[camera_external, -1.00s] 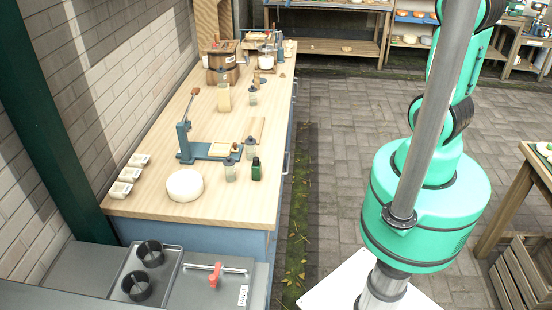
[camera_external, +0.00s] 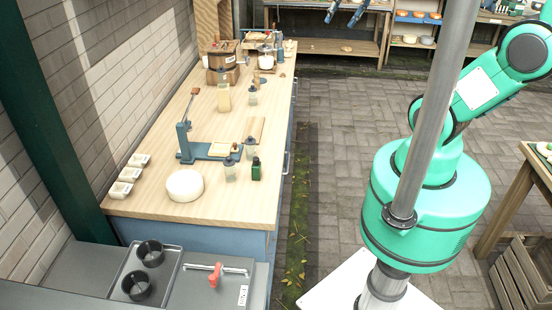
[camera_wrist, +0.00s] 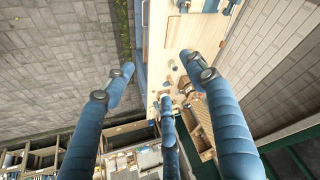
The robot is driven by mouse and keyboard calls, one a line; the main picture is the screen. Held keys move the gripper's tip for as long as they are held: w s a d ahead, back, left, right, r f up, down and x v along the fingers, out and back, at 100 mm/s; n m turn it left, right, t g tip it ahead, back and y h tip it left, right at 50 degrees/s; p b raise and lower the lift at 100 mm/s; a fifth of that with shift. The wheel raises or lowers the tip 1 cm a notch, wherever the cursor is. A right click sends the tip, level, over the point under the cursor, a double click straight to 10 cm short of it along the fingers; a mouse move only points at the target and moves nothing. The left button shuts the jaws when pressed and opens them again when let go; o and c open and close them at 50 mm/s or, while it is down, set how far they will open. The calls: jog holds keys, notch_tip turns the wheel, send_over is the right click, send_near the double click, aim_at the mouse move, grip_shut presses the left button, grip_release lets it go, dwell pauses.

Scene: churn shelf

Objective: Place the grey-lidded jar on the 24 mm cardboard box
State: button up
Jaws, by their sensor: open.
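Several small clear jars with grey-blue lids stand upright on the long wooden counter: one near the front (camera_external: 230,172), one beside it (camera_external: 250,150), and one farther back (camera_external: 252,97). I cannot tell which is the task's jar. A flat tan piece (camera_external: 256,129) lies behind the front jars; it may be the cardboard box, but its thickness is unclear. My gripper (camera_external: 342,19) hangs at the top edge of the external view, right of the counter. Its blue fingers are spread and empty in the wrist view (camera_wrist: 158,80), with the counter far below.
The counter (camera_external: 150,203) also bears a blue lever press (camera_external: 184,142), a round white cheese (camera_external: 185,186), a dark green bottle (camera_external: 256,170) and small white dishes (camera_external: 125,181). A brick wall (camera_external: 110,70) borders its left. Open paving (camera_external: 340,130) lies to its right.

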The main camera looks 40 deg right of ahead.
jog(key=s+f, duration=0.3)
jog(key=s, duration=0.4)
jog(key=shift+f, duration=0.15)
jog(key=shift+f, duration=0.1)
notch_tip(320, 180, down, 16)
jog(key=b, duration=1.5)
jog(key=shift+r+b, duration=0.25)
jog(key=shift+b, duration=0.1)
